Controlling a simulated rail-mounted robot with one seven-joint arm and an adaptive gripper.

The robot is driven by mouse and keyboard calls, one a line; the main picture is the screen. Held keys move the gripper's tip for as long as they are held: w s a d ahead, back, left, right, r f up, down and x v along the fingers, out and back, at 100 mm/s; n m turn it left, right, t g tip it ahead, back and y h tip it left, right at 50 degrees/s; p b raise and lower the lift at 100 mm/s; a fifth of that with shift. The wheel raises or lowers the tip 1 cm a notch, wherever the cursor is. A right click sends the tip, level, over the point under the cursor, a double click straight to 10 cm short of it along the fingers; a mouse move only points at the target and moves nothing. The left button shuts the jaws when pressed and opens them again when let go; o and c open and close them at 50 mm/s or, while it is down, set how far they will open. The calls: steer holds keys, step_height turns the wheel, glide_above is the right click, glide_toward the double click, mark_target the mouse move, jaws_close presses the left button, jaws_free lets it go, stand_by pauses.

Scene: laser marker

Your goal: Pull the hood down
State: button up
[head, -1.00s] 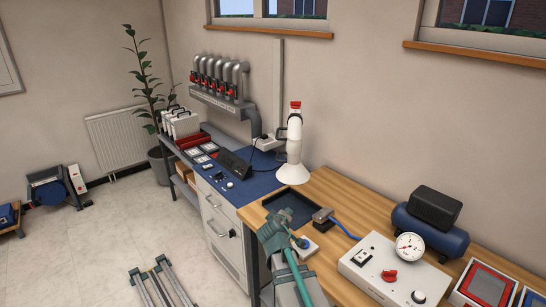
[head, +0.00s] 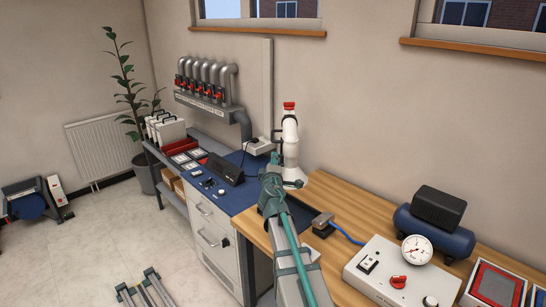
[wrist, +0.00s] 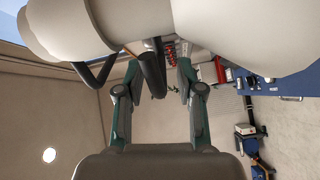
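The hood is the lower end of a white extraction arm (head: 290,145) with a red cap, standing at the back of the bench. My gripper (head: 274,165) is raised in front of the hood and covers part of it. In the wrist view, the white hood (wrist: 65,25) fills the top, with a black handle (wrist: 151,70) on it. My gripper's two fingers (wrist: 158,75) are open, one on each side of a dark bar of this handle. Gaps show between the bar and the fingers.
A grey control box with a gauge (head: 405,265) and a blue compressor tank (head: 432,235) stand to the right on the wooden bench (head: 350,200). A blue worktop with a black device (head: 226,167) lies to the left. Red-handled pipes (head: 205,85) are on the wall behind.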

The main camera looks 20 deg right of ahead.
steer(key=shift+p+x, duration=0.3)
steer(key=shift+x, duration=1.65)
jaws_close()
